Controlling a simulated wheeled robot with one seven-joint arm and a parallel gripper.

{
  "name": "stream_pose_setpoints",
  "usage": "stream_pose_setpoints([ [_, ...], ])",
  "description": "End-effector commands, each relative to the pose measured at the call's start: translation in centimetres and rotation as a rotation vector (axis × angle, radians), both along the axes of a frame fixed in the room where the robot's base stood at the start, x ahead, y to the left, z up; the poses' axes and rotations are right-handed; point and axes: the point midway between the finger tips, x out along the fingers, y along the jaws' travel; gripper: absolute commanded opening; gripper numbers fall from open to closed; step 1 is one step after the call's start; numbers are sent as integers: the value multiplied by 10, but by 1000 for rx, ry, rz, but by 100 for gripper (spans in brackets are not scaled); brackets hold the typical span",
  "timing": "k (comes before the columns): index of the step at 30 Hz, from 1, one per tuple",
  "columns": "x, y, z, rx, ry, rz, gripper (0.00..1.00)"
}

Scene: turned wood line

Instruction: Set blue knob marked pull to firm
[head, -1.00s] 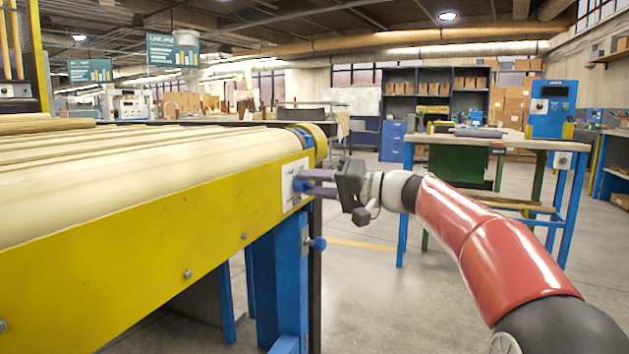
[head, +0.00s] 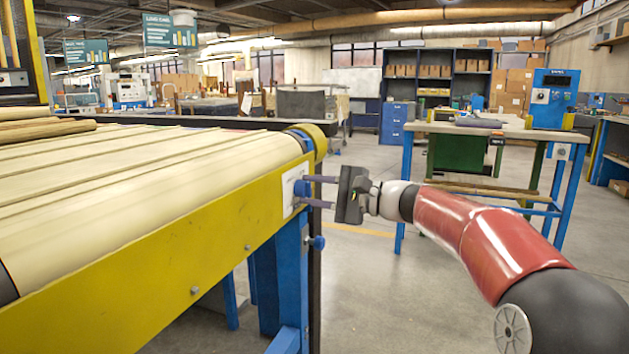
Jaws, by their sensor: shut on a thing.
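The blue knob (head: 300,188) sits on a white label plate (head: 288,190) at the end of the yellow conveyor side rail. The writing on the plate is too small to read. My gripper (head: 309,190) reaches in from the right, with one finger above the other. Its fingertips are at the knob and shut on it. The fingers hide part of the knob, and its pointer mark cannot be made out.
The yellow conveyor (head: 150,260) with its pale belt fills the left. A second blue knob (head: 317,242) sticks out from the blue leg below. A workbench (head: 490,130) stands at the right behind my arm. Open floor lies between them.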

Motion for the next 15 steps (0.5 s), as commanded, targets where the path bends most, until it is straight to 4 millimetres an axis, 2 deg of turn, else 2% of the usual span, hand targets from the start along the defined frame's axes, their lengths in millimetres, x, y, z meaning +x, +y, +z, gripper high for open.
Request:
stream_pose_setpoints([
  [15, 0, 0, 1, 165, 461, -2, 9],
])
